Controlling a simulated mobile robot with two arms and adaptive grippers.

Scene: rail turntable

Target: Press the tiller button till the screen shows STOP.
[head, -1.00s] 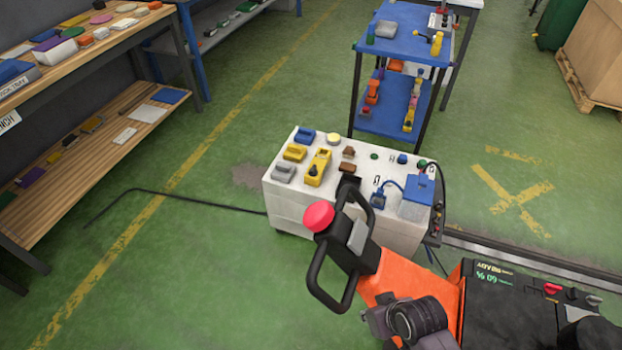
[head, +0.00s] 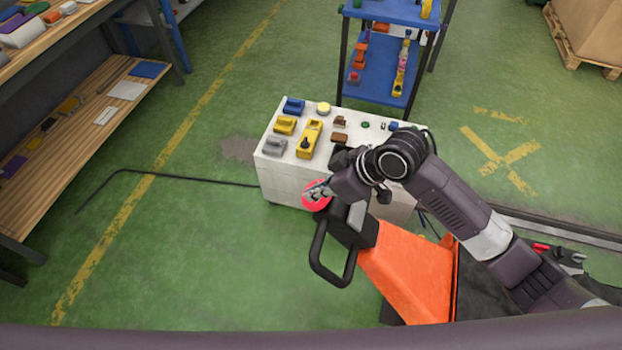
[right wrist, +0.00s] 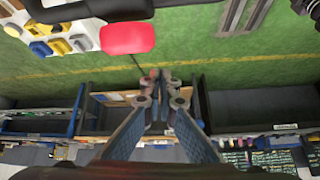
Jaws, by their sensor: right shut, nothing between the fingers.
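The tiller (head: 348,228) has a black loop handle and a rounded red button (head: 316,203) on its head. The button also shows large in the right wrist view (right wrist: 128,38). My right gripper (head: 313,188) is shut and empty, right at the red button and partly covering it in the head view. In the right wrist view its fingertips (right wrist: 160,78) lie just below the button in the picture; I cannot tell whether they touch it. The screen is hidden behind my right arm. My left gripper is not in view.
A white cabinet (head: 275,178) with blue, yellow and grey pieces on top stands behind the tiller. The truck's orange body (head: 408,268) lies under my right arm. A blue shelf cart (head: 385,75) stands behind, a wooden shelf (head: 75,135) at left. Green floor at left is mostly clear.

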